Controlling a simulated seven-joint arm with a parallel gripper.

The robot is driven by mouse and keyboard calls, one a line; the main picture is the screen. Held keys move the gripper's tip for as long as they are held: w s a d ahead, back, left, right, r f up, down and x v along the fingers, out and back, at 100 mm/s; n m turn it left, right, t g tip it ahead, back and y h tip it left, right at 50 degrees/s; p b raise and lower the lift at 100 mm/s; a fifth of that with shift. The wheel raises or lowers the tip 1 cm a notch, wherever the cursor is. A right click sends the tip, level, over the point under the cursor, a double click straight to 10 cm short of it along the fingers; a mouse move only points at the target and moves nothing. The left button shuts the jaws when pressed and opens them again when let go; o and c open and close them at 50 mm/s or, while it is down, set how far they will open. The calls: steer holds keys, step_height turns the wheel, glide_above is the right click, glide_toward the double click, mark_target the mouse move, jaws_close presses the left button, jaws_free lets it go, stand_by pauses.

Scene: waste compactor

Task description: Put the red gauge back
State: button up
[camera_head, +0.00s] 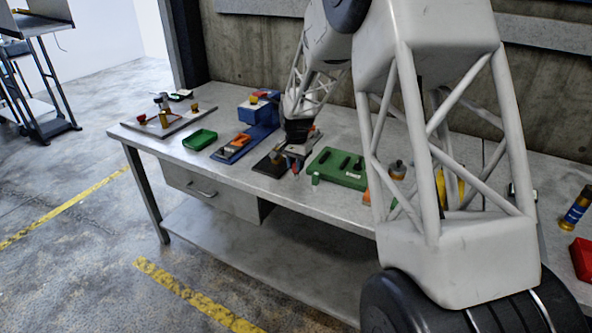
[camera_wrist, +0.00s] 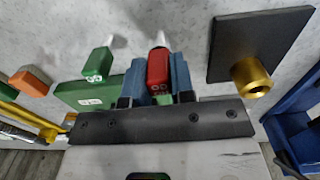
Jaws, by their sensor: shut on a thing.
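The red gauge (camera_wrist: 158,68) is a red block with a pale pin at its far end. My gripper (camera_wrist: 158,82) is shut on it, with a blue finger on each side. In the head view my gripper (camera_head: 294,164) is low over the workbench, between a black plate and a green block. Whether the red gauge touches the bench is unclear. A green gauge (camera_wrist: 98,63), also with a pale pin, lies to the left of the red one in the wrist view. The green block with dark slots (camera_head: 340,167) is just right of my gripper; part of a green block (camera_wrist: 75,92) shows in the wrist view.
The black plate (camera_wrist: 258,42) with a brass cylinder (camera_wrist: 251,77) is close on the right in the wrist view. An orange-topped piece (camera_wrist: 31,80) lies left. A green tray (camera_head: 199,139), a blue fixture (camera_head: 236,145) and a red bin (camera_head: 582,257) also stand on the bench.

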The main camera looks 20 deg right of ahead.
steer(key=shift+f, duration=1.15)
steer(key=shift+f, duration=0.1)
steer(key=o, duration=0.8)
step_height(320, 180, up, 12)
steer(key=shift+r, duration=0.1)
stand_by(0.3)
